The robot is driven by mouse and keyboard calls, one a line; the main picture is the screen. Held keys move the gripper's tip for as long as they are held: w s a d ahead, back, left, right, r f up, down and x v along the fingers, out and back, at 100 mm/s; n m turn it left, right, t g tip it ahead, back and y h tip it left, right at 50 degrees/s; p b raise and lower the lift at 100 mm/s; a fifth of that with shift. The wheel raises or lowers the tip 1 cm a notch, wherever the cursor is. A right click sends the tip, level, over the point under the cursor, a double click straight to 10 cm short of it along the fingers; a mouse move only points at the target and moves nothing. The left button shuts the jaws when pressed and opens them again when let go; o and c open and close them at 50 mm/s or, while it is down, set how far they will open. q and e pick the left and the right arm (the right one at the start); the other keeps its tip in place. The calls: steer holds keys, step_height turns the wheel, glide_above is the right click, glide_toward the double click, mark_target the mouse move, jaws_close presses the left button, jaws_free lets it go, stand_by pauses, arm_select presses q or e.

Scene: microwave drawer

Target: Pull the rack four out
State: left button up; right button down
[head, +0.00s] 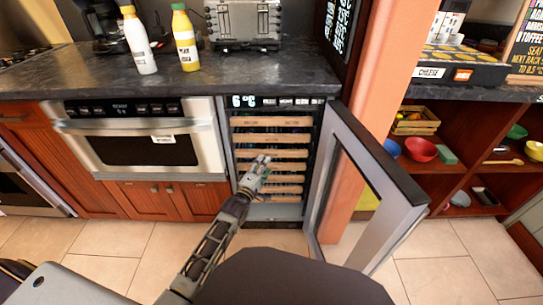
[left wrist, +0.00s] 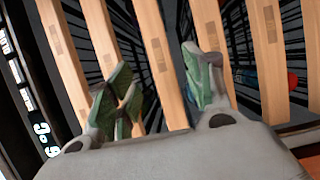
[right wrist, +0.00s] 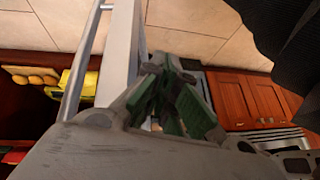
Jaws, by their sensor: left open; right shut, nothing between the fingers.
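Several wooden rack fronts lie stacked in the open wine cooler in the head view; the fourth from the top (head: 285,167) is partly behind my left gripper (head: 262,166). In the left wrist view the racks run as upright slats, with the cooler's display (left wrist: 38,128) at the left. My left gripper (left wrist: 160,82) is open there, fingers on either side of one slat (left wrist: 158,50), which looks third from the display; the right finger overlaps the slat (left wrist: 210,45) beyond. Contact cannot be told. My right gripper (right wrist: 172,95) is shut and empty; the head view does not show it.
The cooler's door (head: 375,180) stands open at the right. An oven (head: 140,140) is left of the cooler. Two bottles (head: 140,42) and a toaster (head: 245,22) stand on the counter (head: 200,88). The tiled floor in front is clear. Shelves (head: 455,150) with bowls are at the right.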

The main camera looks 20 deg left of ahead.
mark_target(270, 155)
arm_select(q)
steer(key=shift+w+d+b, duration=0.2)
steer(key=shift+w+b, duration=0.4)
steer(key=shift+w, duration=1.1)
steer(key=shift+w+d+b, duration=0.1)
steer(key=shift+w+b, duration=0.25)
steer(key=shift+w, duration=0.65)
steer(key=shift+w+b, duration=0.3)
steer(key=shift+w, duration=0.35)
steer(key=shift+w+d+b, duration=0.2)
steer(key=shift+w+b, duration=0.1)
steer(key=shift+w, duration=0.6)
arm_select(e)
step_height(270, 155, down, 6)
steer(key=a+t, duration=0.1)
steer(key=shift+m+y, duration=0.3)
steer(key=shift+y, duration=0.1)
arm_select(q)
steer(key=shift+c, duration=0.3)
arm_select(e)
steer(key=shift+s, duration=0.1)
arm_select(q)
jaws_close()
arm_select(e)
steer(key=shift+w+a+r, duration=0.1)
steer(key=shift+w+r, duration=0.1)
steer(key=shift+w, duration=0.05)
